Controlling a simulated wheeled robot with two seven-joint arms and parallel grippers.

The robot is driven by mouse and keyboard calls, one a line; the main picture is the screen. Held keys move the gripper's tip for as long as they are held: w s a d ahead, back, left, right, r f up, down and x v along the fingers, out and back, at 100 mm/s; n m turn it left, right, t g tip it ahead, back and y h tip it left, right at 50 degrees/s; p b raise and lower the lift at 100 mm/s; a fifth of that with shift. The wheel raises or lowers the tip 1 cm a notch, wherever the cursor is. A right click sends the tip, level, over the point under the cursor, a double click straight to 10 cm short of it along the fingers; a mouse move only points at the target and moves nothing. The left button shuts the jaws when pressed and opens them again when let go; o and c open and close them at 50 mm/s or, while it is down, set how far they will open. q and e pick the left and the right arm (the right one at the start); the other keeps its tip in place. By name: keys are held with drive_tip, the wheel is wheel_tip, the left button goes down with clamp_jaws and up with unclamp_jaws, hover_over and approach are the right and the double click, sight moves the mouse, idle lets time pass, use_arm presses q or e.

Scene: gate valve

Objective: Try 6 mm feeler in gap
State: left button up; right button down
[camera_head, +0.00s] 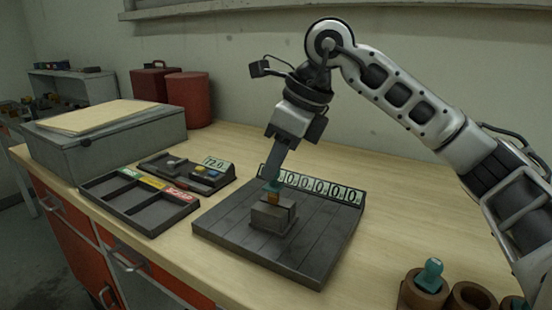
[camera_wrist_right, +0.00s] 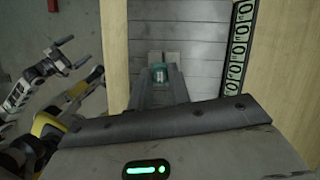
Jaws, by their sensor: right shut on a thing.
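My right gripper (camera_head: 273,184) is shut on a teal-topped feeler (camera_head: 272,188), pointing down over the plate. An orange part shows below the teal. The feeler stands at the small dark grey block (camera_head: 264,217) with the gap, which rests on the slatted dark plate (camera_head: 312,250). I cannot tell how deep its tip sits in the gap. In the right wrist view the feeler (camera_wrist_right: 158,74) shows teal between the fingers, close to two pale block faces (camera_wrist_right: 172,58). A grey arm with a dark end, likely my left gripper (camera_wrist_right: 68,50), shows at the left edge.
A row of zero counters (camera_head: 315,188) lines the plate's back edge. A tray (camera_head: 145,210) with green, yellow and red labels and a device (camera_head: 205,177) reading about 72.0 stand left. Brown holders (camera_head: 470,297), one with another teal-topped piece (camera_head: 432,270), stand front right. A grey case (camera_head: 110,135) stands far left.

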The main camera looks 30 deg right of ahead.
drive_tip(key=shift+r, duration=0.15)
drive_tip(key=shift+r+p, duration=0.45)
drive_tip(key=shift+r+p, duration=2.15)
drive_tip(key=shift+r, duration=0.45)
drive_tip(key=shift+f, duration=0.15)
